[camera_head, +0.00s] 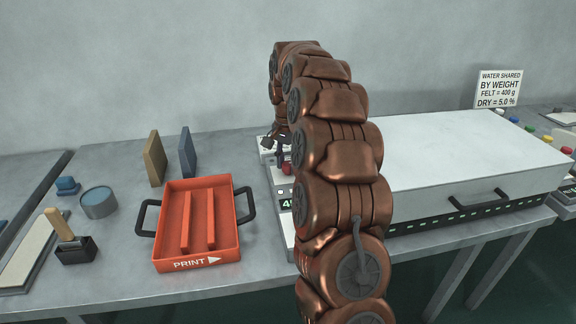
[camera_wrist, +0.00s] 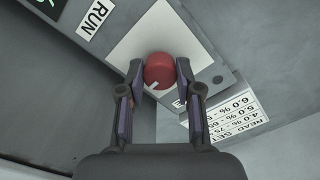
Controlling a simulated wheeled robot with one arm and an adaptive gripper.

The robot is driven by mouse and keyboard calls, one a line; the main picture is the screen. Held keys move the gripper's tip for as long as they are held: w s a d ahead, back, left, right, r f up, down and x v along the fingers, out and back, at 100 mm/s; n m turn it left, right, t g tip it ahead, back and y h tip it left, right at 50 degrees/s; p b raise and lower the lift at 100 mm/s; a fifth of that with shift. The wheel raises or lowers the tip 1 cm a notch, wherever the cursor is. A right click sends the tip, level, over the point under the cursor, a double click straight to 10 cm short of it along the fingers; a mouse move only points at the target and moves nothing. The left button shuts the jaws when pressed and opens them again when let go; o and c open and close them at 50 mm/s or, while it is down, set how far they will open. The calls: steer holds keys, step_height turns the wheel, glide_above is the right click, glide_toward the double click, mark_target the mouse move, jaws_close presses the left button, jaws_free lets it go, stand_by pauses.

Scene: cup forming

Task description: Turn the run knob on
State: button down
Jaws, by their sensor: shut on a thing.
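The run knob (camera_wrist: 159,69) is a round red knob with a white mark on its lower edge, set on a pale plate in the wrist view. A label reading RUN (camera_wrist: 95,19) is at the upper left of it. My gripper (camera_wrist: 160,77) has one dark finger on each side of the knob and is shut on it. In the head view, a bit of the red knob (camera_head: 287,168) shows by my gripper (camera_head: 282,150), at the left edge of my copper-coloured arm. My arm hides most of the device that carries the knob.
An orange tray (camera_head: 238,258) marked PRINT, with black handles, stands left of my arm. A large white-topped unit (camera_head: 450,150) with a black handle is on the right. Two upright boards (camera_head: 187,152), a blue-topped tin (camera_head: 98,203) and a brush holder (camera_head: 75,252) stand further left.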

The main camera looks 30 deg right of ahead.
mark_target(287, 164)
steer(key=shift+m, duration=0.5)
steer(key=c, duration=0.8)
jaws_free()
steer(key=shift+o, duration=0.2)
steer(key=shift+r, duration=3.75)
steer(key=shift+a, duration=0.1)
